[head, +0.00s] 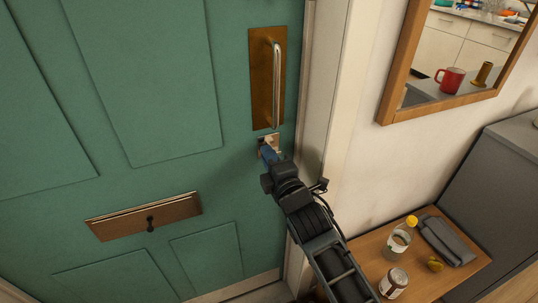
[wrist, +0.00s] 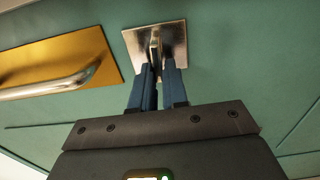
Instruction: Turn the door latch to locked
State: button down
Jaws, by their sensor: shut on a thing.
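The door latch is a small metal thumb-turn (wrist: 155,44) on a square metal plate (wrist: 175,32), set in the green door (head: 165,90) below the pull handle. In the head view the plate (head: 270,140) is partly covered by my gripper. My gripper (wrist: 158,72) has blue fingers, one on each side of the thumb-turn, and is shut on it. In the head view my gripper (head: 268,152) reaches the latch from the lower right. The thumb-turn looks roughly upright in the wrist view, which is itself turned relative to the door.
A silver pull handle (head: 277,85) on a brass plate (head: 259,75) is just above the latch. A brass mail slot (head: 144,215) is lower left. The door frame is close on the right. A wooden table (head: 440,278) holds a bottle (head: 398,240), a jar (head: 394,283) and a grey cloth (head: 447,240).

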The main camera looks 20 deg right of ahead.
jog(key=shift+f, duration=0.1)
jog(key=c, duration=1.2)
grip_release()
jog(key=shift+o, duration=0.2)
jog(key=shift+s, duration=0.15)
jog(key=s, duration=0.7)
jog(key=shift+s+p, duration=0.3)
jog(key=shift+p, duration=0.15)
jog(key=s+f+m+g, duration=0.3)
jog(key=s+m, duration=0.7)
jog(key=s, duration=1.5)
jog(key=s+r+m, duration=0.4)
jog(key=s, duration=0.4)
jog(key=s+d+r+m, duration=0.1)
jog(key=s+r+m, duration=0.3)
jog(key=s, duration=0.5)
jog(key=shift+d, duration=0.3)
